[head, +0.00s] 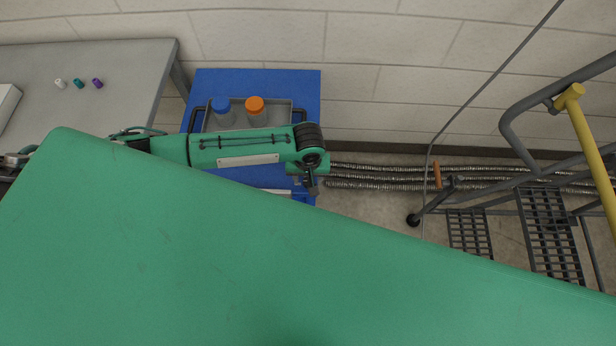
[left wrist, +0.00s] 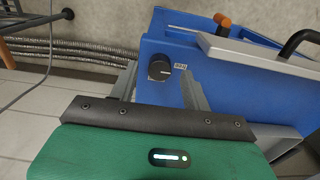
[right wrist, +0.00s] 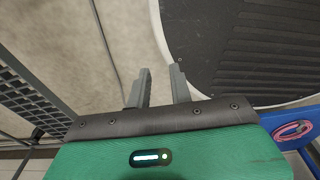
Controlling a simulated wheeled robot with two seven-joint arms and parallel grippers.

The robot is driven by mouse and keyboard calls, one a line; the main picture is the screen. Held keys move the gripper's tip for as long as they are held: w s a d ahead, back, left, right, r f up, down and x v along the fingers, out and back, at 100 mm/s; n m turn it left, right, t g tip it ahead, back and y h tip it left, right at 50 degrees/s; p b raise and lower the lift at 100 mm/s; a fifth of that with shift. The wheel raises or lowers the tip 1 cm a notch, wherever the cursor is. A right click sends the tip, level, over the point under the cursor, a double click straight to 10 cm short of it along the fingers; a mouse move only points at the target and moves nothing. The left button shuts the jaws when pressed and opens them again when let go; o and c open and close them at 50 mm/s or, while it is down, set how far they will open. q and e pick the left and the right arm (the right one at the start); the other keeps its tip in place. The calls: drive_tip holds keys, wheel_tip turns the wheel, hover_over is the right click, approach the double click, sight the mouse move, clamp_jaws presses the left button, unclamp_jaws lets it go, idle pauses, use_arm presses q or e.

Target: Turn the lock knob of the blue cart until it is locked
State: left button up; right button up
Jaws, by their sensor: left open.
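The blue cart (head: 305,90) stands against the wall beside the grey table. Its black lock knob (left wrist: 158,69) is on the blue side panel in the left wrist view, next to a small label (left wrist: 181,66) too small to read. My left gripper (left wrist: 157,76) is open, with one finger on each side of the knob in the picture; I cannot tell whether they touch it. In the head view my left arm crosses over the cart and hides the knob. My right gripper (right wrist: 160,72) is open and empty, away from the cart.
A grey table (head: 130,70) is at left. Corrugated hoses (head: 390,178) run along the wall. Metal steps (head: 545,230) stand at right.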

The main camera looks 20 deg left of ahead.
use_arm(q)
drive_tip(key=shift+f, duration=0.85)
drive_tip(key=shift+c, duration=0.5)
drive_tip(key=c, duration=0.9)
drive_tip(key=shift+m+p, duration=0.3)
drive_tip(key=shift+p, duration=0.15)
drive_tip(key=m+p, duration=0.2)
drive_tip(key=shift+m, duration=0.3)
drive_tip(key=m+p, duration=0.3)
drive_tip(key=m, duration=0.1)
drive_tip(key=shift+m, duration=0.3)
drive_tip(key=m+p, duration=0.2)
drive_tip(key=m, duration=0.3)
drive_tip(key=shift+m+p, duration=0.4)
drive_tip(key=shift+m, duration=2.1)
use_arm(e)
wheel_tip(320, 180, up, 9)
drive_tip(key=s, duration=0.1)
drive_tip(key=shift+s+a+f, duration=0.15)
